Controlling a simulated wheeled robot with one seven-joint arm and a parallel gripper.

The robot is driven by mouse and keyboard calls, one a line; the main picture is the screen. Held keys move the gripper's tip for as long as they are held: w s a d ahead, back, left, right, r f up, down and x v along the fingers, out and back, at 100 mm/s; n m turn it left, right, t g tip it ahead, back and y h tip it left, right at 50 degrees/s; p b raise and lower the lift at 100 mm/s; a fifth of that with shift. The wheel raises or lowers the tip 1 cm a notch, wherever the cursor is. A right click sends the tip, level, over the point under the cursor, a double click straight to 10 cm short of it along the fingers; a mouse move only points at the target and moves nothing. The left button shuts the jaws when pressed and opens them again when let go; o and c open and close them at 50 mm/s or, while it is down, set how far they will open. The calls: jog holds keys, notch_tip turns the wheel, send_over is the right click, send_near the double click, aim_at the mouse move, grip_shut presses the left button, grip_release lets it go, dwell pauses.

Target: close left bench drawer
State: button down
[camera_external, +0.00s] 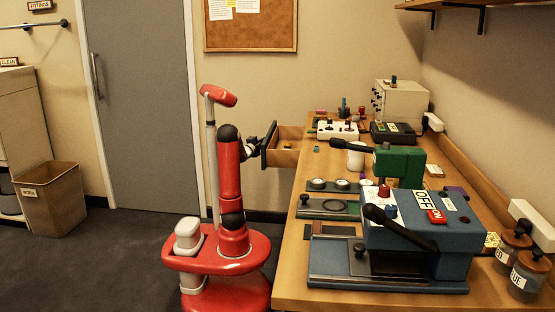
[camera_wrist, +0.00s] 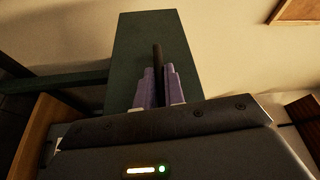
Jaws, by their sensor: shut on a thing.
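The left bench drawer (camera_external: 290,133) stands pulled out from the far left side of the wooden bench. Its dark green front (camera_external: 269,143) faces my robot, and a small yellowish item shows inside it. My gripper (camera_external: 256,147) is at the outer side of this front. In the wrist view the green front (camera_wrist: 138,42) fills the middle. My gripper's two pale purple fingers (camera_wrist: 159,88) are shut on a dark bar handle (camera_wrist: 158,54), which rises between them. The exact contact on the handle is partly hidden by my gripper body.
The bench top (camera_external: 288,262) carries a blue press (camera_external: 415,255), a green press (camera_external: 403,165) and a beige box (camera_external: 401,102). A grey door (camera_external: 140,110) and a bin (camera_external: 50,202) are at left. Floor left of my base is clear.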

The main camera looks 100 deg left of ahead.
jog(key=w+b, duration=0.3)
jog(key=w, duration=0.1)
jog(key=w+b, duration=0.4)
jog(key=w+f+b, duration=0.1)
jog(key=w+b, duration=0.3)
jog(key=shift+d+f, duration=0.1)
jog(key=w+b, duration=0.1)
jog(key=w, duration=0.2)
jog(key=w+b, duration=0.1)
jog(key=w, duration=0.2)
jog(key=w+r+b, duration=0.1)
jog(key=w, duration=0.3)
jog(key=shift+w, duration=0.65)
jog(key=shift+w+r, duration=0.1)
jog(key=shift+w, duration=0.15)
jog(key=c, duration=1.7)
grip_release()
jog(key=shift+w, duration=0.15)
jog(key=shift+o, duration=1.1)
jog(key=shift+s, duration=0.2)
